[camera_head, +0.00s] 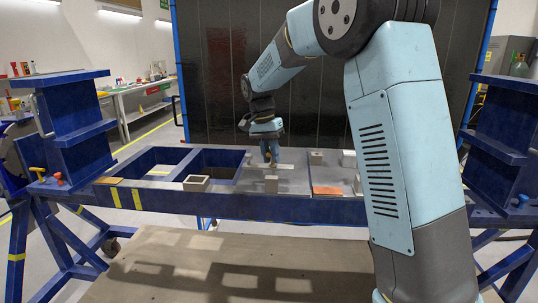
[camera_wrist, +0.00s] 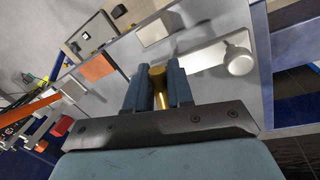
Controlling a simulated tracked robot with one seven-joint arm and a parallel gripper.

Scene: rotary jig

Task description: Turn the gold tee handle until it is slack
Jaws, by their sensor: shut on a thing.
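The gold tee handle (camera_wrist: 158,82) shows in the wrist view as a short gold cylinder between the two blue-grey fingers. My gripper (camera_wrist: 155,80) is shut on it, one finger on each side. Only part of the gold piece shows; the rest is hidden behind the fingers and the dark gripper body. In the head view my gripper (camera_head: 269,160) points down at the bench's middle panel, and the gold handle cannot be made out there. How tight or slack the handle is cannot be seen.
A pale bar (camera_wrist: 205,55) with a round knob (camera_wrist: 238,60) lies close to the fingers. A yellow handle (camera_head: 38,172) is at left.

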